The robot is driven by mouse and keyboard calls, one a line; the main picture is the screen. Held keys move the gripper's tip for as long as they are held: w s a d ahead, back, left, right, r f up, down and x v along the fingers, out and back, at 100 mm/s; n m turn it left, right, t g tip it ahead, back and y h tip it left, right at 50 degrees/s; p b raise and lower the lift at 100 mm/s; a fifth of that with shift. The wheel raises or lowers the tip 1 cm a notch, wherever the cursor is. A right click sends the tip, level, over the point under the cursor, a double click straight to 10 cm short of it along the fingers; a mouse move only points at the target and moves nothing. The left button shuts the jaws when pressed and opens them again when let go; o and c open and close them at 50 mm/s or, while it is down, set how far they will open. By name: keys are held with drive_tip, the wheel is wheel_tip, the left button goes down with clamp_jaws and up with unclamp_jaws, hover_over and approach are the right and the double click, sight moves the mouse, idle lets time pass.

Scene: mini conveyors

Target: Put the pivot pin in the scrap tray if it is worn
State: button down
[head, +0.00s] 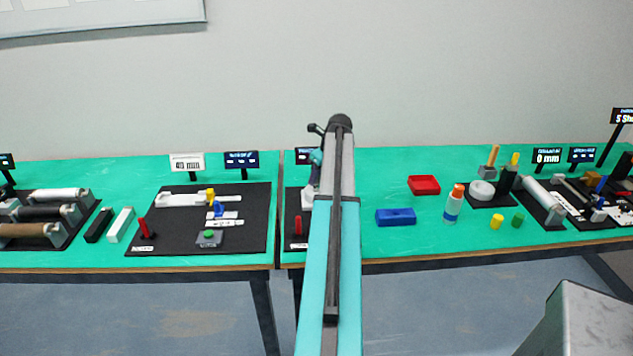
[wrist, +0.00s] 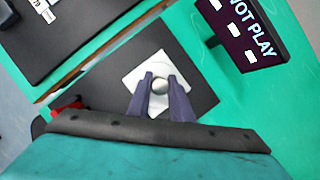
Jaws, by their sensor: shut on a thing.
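In the wrist view my gripper (wrist: 160,83) is shut on the pivot pin (wrist: 160,86), whose round silvery end shows between the two dark fingers. The pin is at the middle of a white square block (wrist: 138,77) on a black mat. I cannot tell how far it sits in the block or whether it is worn. In the head view my arm hides most of this station; a bit of the white block (head: 307,198) shows. A red tray (head: 424,186) and a blue tray (head: 396,217) lie to the right; no label shows which is for scrap.
A sign (wrist: 247,30) ending in "PLAY" stands beside the mat, its reading unclear. A red upright piece (head: 298,226) stands at the mat's front. An orange-capped bottle (head: 453,203) stands right of the blue tray. Green table is clear around the red tray.

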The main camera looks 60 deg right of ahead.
drive_tip(key=shift+r+b, duration=0.9)
drive_tip(key=shift+r, duration=3.4)
drive_tip(key=w+a+f+n+g+y, duration=0.15)
drive_tip(key=w+a+n, duration=0.35)
drive_tip(key=a, duration=0.6)
drive_tip(key=w+a+f+n+y, duration=0.15)
drive_tip(key=w+a+n, duration=0.25)
drive_tip(key=w+a, duration=0.55)
drive_tip(key=w+a+f+n+y, duration=0.15)
drive_tip(key=w+a+n, duration=0.3)
drive_tip(key=a, duration=0.85)
drive_tip(key=a+f+n+g, duration=0.1)
drive_tip(key=a+n, duration=0.6)
drive_tip(key=a, duration=1)
drive_tip(key=a+f+n+g, duration=0.2)
drive_tip(key=a+n+g, duration=0.2)
drive_tip(key=a, duration=1.4)
drive_tip(key=n, duration=0.3)
drive_tip(key=shift+g, duration=0.35)
drive_tip(key=shift+a+h, duration=0.15)
drive_tip(key=shift+h, duration=0.1)
